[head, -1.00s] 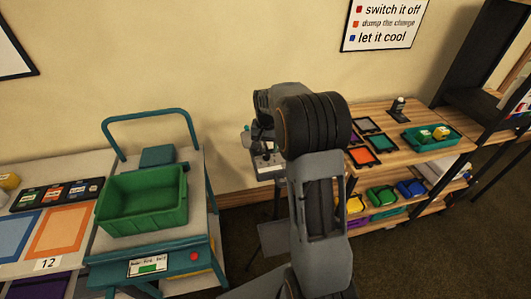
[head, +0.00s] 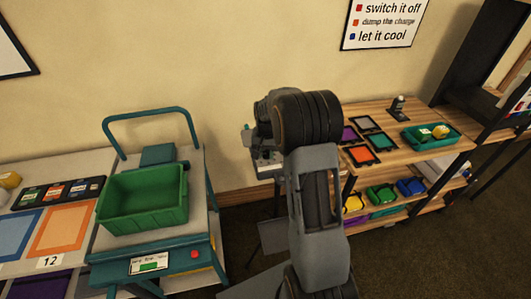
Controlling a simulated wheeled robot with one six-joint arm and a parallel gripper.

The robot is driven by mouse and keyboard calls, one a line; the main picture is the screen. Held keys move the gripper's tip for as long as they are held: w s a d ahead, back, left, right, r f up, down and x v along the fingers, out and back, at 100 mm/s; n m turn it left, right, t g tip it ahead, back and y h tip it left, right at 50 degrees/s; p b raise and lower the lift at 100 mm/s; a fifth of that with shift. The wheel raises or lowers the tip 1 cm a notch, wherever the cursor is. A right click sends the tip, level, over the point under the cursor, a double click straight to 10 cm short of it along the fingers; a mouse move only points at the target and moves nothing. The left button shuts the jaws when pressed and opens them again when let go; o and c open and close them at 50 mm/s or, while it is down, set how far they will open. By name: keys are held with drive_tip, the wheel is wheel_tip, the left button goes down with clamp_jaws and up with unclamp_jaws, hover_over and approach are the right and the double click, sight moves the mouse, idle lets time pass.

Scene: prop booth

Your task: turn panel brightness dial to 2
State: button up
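A small grey panel (head: 266,165) on a stand is partly visible just left of my arm, in front of the wall. Small dark and light controls show on it, too small to read. I cannot tell which is the brightness dial or where it points. A small teal part (head: 246,128) sticks up at the panel's upper left. My arm's thick dark joint and grey link stand in front of the panel's right side. My gripper is hidden behind the arm, so its fingers and any contact with the panel do not show.
A teal cart (head: 205,221) with a green bin (head: 145,217) stands at left, beside a table with coloured mats. A wooden shelf (head: 375,118) with trays and a teal bin (head: 428,147) stands at right. A wall sign (head: 383,24) hangs above. Dark floor is open at lower right.

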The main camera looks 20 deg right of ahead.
drive_tip(key=c, duration=0.4)
drive_tip(key=shift+n, duration=0.4)
drive_tip(key=shift+c, duration=0.2)
drive_tip(key=n+b, duration=0.2)
drive_tip(key=n, duration=0.3)
drive_tip(key=shift+n, duration=0.4)
drive_tip(key=n+b, duration=0.1)
drive_tip(key=n, duration=0.4)
drive_tip(key=shift+d, duration=0.1)
drive_tip(key=shift+n, duration=0.4)
drive_tip(key=o, duration=0.9)
drive_tip(key=shift+o, duration=0.2)
